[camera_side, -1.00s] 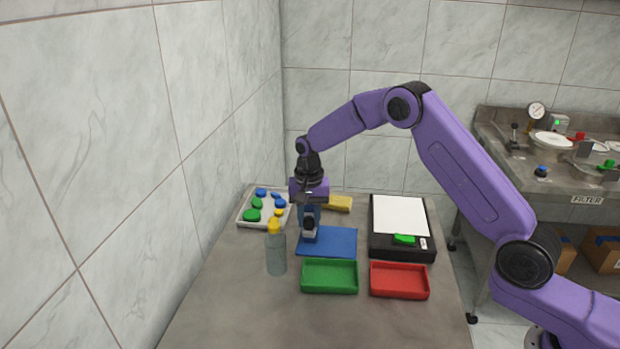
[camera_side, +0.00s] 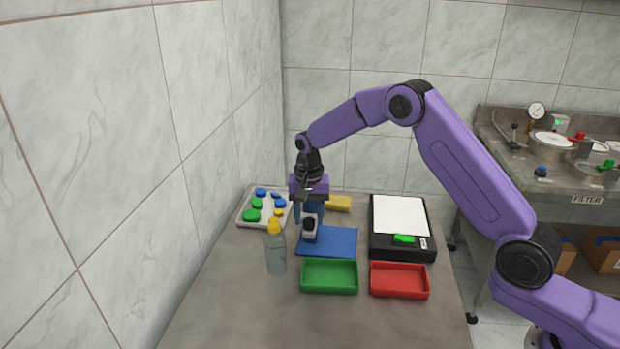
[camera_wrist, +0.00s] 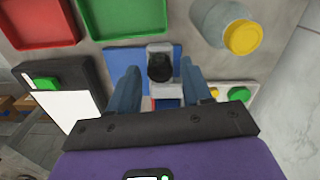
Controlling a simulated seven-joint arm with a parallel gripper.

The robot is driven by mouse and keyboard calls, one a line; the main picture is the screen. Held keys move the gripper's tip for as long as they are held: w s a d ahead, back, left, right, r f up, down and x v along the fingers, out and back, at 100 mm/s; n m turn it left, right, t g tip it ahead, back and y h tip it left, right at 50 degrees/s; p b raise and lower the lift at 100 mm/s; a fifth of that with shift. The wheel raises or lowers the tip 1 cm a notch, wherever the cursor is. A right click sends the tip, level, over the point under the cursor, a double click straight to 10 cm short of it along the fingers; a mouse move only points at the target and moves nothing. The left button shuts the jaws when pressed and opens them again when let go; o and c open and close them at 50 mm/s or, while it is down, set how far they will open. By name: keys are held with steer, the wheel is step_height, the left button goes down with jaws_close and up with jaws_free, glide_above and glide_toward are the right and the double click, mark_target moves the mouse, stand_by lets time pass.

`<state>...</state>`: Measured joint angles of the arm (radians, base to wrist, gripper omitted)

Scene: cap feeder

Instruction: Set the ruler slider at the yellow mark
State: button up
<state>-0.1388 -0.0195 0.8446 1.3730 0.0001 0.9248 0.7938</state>
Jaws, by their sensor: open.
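The ruler slider, a grey-white block with a black knob (camera_side: 309,226), stands at the left edge of the blue mat. In the wrist view, its black knob (camera_wrist: 160,67) shows between and beyond my fingertips. My gripper (camera_side: 310,212) is just above the slider, pointing down. In the wrist view, the blue fingers of my gripper (camera_wrist: 160,82) are apart, one on each side, with nothing held. A short strip with red and white shows between the fingers; the rest of the ruler is hidden. I cannot make out the yellow mark.
A bottle with a yellow cap (camera_side: 276,252) stands close at the left front. A tray of caps (camera_side: 246,222) is behind it. A green bin (camera_side: 330,290) and red bin (camera_side: 400,294) are in front. A black device (camera_side: 405,252) stands right; a yellow block (camera_side: 340,203) lies behind.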

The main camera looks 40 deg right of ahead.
steer(key=shift+r, duration=3.5)
steer(key=shift+s+a+r, duration=0.1)
steer(key=shift+s+a, duration=0.05)
steer(key=shift+s, duration=0.05)
steer(key=s+a+r+n, duration=0.3)
steer(key=s+n, duration=0.2)
steer(key=s, duration=0.4)
steer(key=s+a+r+n, duration=0.2)
steer(key=s+r+n, duration=0.15)
steer(key=s, duration=0.55)
steer(key=s+d+n, duration=0.3)
steer(key=s, duration=0.5)
steer(key=s+d+f+n, duration=0.1)
steer(key=s+d+n, duration=0.2)
steer(key=s, duration=0.5)
steer(key=s+d+f+n, duration=0.1)
steer(key=s+d+n, duration=0.2)
steer(key=s+n, duration=0.2)
steer(key=s, duration=0.3)
steer(key=shift+s, duration=0.3)
